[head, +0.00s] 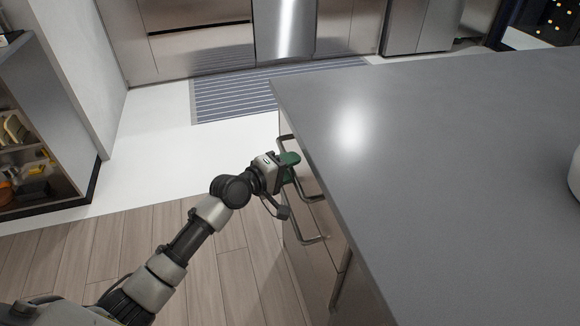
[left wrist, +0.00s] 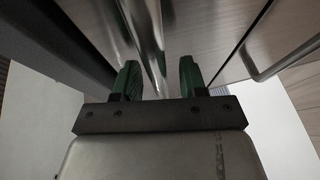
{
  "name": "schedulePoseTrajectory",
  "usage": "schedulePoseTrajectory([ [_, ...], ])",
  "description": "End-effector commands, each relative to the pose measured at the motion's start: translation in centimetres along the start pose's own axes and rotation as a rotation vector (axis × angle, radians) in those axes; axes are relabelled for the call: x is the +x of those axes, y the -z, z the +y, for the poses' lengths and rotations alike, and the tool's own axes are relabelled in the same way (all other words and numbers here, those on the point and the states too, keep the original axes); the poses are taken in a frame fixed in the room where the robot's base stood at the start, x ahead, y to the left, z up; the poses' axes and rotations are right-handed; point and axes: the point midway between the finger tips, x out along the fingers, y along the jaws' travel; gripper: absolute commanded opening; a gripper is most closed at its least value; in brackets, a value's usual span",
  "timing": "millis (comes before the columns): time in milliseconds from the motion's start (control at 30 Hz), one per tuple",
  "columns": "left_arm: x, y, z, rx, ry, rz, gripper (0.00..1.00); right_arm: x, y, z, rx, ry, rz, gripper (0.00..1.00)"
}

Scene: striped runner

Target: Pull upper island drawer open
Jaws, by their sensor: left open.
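The grey-topped island (head: 430,130) has drawer fronts with metal bar handles on its left side. My left gripper (head: 291,168) is at the upper part of this side, just below the countertop edge, and its green fingers hide part of a handle there. In the left wrist view the fingers of my left gripper (left wrist: 160,80) are apart, with a shiny metal handle bar (left wrist: 150,35) running between them. I cannot tell whether either finger touches the bar. The drawer fronts look flush with the island side. My right gripper is not in view.
A lower bar handle (head: 312,239) sits below the gripper. A striped runner (head: 240,97) lies before the steel appliances (head: 285,25). An open shelf unit (head: 35,120) stands at the left. The floor (head: 135,235) left of the island is clear.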

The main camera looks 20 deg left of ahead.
Motion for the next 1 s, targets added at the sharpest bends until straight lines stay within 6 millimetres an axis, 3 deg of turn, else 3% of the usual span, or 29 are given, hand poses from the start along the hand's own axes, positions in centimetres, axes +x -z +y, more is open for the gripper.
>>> schedulePoseTrajectory([
  [267, 0.22, -0.04, -0.01, 0.001, 0.000, 0.000, 0.42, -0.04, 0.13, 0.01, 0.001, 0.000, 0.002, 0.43],
  [567, 0.20, -0.04, -0.03, 0.001, 0.001, 0.000, 0.00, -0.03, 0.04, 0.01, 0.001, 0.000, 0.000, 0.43],
  [1000, 0.16, -0.02, -0.07, 0.000, 0.003, 0.000, 0.00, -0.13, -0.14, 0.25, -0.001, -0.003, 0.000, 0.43],
])
